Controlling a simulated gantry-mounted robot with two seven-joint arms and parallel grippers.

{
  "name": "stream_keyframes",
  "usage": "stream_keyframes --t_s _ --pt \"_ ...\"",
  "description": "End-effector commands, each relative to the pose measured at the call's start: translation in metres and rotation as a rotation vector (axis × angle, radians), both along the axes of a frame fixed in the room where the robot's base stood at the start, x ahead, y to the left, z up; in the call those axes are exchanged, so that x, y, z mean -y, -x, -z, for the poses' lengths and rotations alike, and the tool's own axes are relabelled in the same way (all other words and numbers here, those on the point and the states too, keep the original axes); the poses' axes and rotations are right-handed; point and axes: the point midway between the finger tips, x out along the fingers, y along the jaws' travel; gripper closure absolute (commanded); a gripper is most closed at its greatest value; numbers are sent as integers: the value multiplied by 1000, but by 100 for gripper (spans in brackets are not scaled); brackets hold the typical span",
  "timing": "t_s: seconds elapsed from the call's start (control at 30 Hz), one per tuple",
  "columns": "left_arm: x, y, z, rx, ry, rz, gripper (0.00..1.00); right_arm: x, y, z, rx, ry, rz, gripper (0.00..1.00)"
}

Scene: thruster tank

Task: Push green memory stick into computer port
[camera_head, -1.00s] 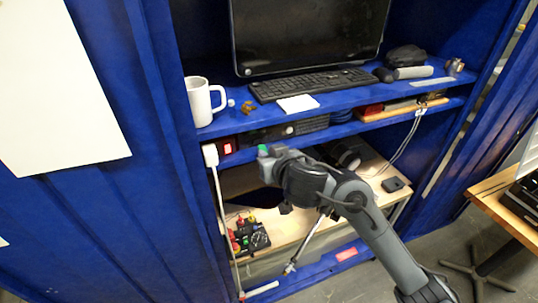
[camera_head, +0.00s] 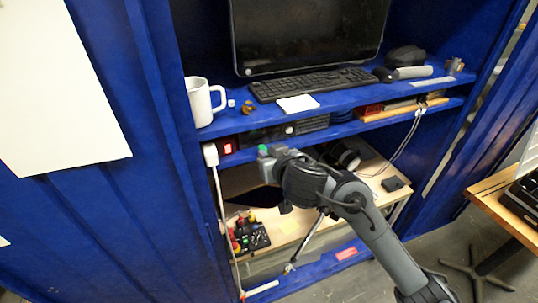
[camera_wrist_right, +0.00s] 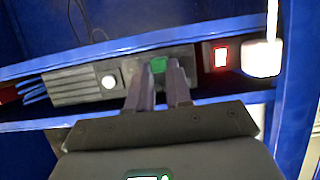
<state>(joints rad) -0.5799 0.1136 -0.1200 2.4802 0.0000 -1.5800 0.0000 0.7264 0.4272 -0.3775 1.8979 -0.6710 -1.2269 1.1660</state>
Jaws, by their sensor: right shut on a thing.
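The green memory stick (camera_head: 263,149) is a small green block at the tip of my right gripper (camera_head: 270,153), in front of the computer. In the right wrist view the green stick (camera_wrist_right: 159,65) sits between the fingertips of my right gripper (camera_wrist_right: 163,75), which is shut on it. The computer (camera_wrist_right: 85,87) is a dark box with a ribbed front and a round light button, lying on the shelf under the desk top. The stick is in front of the computer's dark end panel. The port is hidden, and I cannot tell whether the stick touches it. My left gripper is not in view.
A lit red switch (camera_wrist_right: 221,57) and a white plug (camera_wrist_right: 262,58) are close beside the gripper. The blue shelf above holds a white mug (camera_head: 203,101), a keyboard (camera_head: 312,84) and a monitor. A lower wooden shelf lies below the arm.

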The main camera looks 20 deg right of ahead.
Motion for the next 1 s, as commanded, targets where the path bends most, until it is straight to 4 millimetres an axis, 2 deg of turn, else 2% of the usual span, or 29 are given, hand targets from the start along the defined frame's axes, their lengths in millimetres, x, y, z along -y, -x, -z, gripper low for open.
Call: stream_keyframes --t_s 1.0 --pt "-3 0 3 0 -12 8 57 0 -7 1 0 1 -1 100"
